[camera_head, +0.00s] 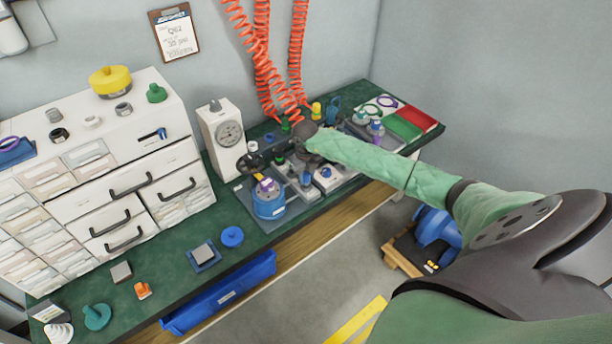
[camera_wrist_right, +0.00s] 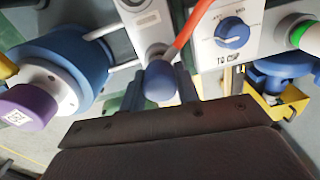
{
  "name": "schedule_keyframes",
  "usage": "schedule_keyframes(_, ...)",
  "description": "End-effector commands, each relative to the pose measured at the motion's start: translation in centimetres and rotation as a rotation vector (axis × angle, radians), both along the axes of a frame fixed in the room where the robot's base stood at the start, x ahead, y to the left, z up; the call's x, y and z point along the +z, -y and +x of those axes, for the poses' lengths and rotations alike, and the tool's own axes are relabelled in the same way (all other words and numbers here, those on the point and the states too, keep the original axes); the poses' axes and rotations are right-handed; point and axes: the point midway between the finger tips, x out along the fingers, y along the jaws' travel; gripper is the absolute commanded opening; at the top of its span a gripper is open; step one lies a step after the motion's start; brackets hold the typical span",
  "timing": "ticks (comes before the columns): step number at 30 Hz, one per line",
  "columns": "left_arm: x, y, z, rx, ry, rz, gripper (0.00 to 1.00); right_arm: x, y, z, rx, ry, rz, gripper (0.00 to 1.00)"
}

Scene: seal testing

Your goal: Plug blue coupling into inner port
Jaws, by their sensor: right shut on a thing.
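In the right wrist view, the blue coupling (camera_wrist_right: 158,82) with its orange-red hose (camera_wrist_right: 184,36) sits between the fingers of my right gripper (camera_wrist_right: 160,92), which is shut on it. The coupling's nose is close to a light grey port block (camera_wrist_right: 148,32); I cannot tell whether it touches or is seated, nor which opening is the inner port. In the head view my right gripper (camera_head: 298,137) is over the back of the test rig, and its hand hides the coupling. My left gripper is in neither view.
A blue pot (camera_head: 269,203) with a purple knob (camera_wrist_right: 28,108) stands left of the coupling. A box with a blue dial (camera_wrist_right: 232,36) is to its right. A gauge (camera_head: 229,134) stands behind the rig, and orange coiled hoses (camera_head: 262,60) hang above. The drawer cabinet (camera_head: 125,165) is left.

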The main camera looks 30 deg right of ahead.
Motion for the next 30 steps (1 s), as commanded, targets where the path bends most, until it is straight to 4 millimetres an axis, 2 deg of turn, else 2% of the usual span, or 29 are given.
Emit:
schedule_keyframes(17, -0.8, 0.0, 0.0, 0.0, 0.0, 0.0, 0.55, -0.97, 0.01, 0.03, 0.0, 0.001, 0.0, 0.07)
schedule_keyframes(18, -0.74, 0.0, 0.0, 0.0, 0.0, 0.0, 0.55, -0.91, 0.0, 0.03, 0.0, 0.001, 0.0, 0.35)
schedule_keyframes(21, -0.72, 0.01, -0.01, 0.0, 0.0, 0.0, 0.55, -0.9, -0.01, 0.03, 0.0, 0.001, 0.0, 0.55)
schedule_keyframes(30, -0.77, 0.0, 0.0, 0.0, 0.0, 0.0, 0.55, -0.87, -0.01, 0.02, 0.0, 0.0, 0.0, 0.57)
